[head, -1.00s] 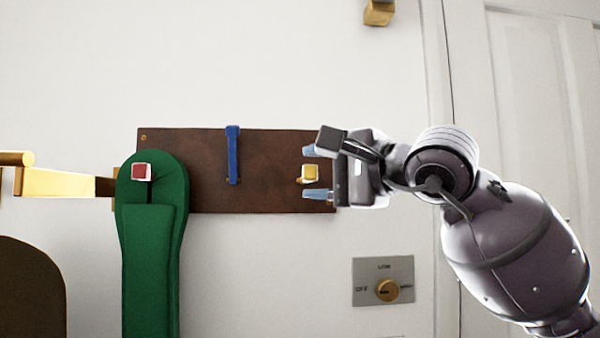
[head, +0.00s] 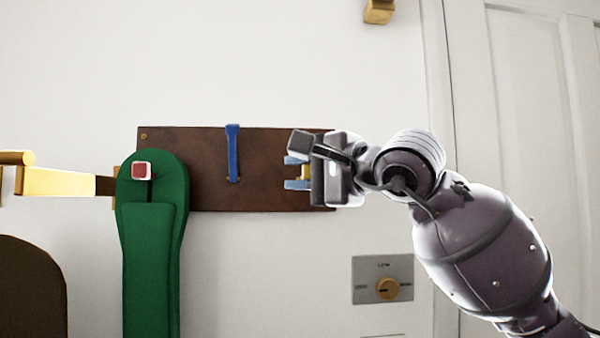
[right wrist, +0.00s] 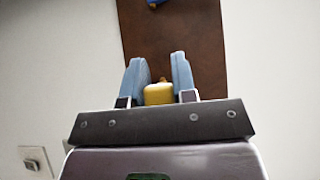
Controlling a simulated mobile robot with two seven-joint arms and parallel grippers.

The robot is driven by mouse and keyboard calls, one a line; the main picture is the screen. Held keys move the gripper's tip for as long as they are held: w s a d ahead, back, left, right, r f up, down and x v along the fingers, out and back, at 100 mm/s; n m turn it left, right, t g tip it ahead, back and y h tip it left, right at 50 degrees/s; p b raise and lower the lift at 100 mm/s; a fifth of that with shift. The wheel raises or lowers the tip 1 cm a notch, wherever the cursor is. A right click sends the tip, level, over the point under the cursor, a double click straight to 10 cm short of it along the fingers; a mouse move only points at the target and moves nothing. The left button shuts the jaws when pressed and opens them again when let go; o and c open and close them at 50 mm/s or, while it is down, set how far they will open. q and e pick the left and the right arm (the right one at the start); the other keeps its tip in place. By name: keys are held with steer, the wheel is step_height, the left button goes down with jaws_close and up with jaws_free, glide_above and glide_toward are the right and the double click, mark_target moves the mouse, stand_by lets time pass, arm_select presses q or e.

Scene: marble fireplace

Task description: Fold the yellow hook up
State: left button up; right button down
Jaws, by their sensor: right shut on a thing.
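The yellow hook (head: 307,172) is on the right part of a dark brown wall board (head: 270,150), mostly hidden in the head view by my right gripper. My right gripper (head: 298,172) reaches in from the right, its two blue fingertips above and below the hook, shut on it. In the right wrist view the yellow hook (right wrist: 158,94) sits between the blue fingers (right wrist: 156,78). How the hook stands behind the gripper cannot be told. My left gripper is not in view.
A blue hook (head: 233,153) is folded up at the board's middle. A green strap-like thing (head: 152,250) hangs from a red hook (head: 142,170) at the left. A brass piece (head: 378,12) is above.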

arm_select(q)
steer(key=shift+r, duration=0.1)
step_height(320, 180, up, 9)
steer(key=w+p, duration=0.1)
steer(key=p, duration=0.7)
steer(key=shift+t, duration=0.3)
arm_select(e)
steer(key=shift+w+r+m+g+h, duration=0.25)
steer(key=shift+r+m+g+h, duration=0.2)
steer(key=shift+r+m+g, duration=0.25)
steer(key=shift+w+r+m+g+h, duration=0.3)
steer(key=shift+r+m+g+h, duration=0.1)
steer(key=shift+r+m+g, duration=0.3)
steer(key=shift+w+r+m+g+h, duration=0.25)
steer(key=shift+r+m+g+h, duration=0.2)
steer(key=shift+r+m+g, duration=0.25)
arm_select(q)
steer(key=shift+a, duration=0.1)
arm_select(e)
steer(key=shift+f, duration=0.1)
steer(key=c, duration=1)
jaws_free()
steer(key=shift+c, duration=0.2)
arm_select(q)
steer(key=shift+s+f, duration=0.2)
arm_select(e)
steer(key=shift+o, duration=0.6)
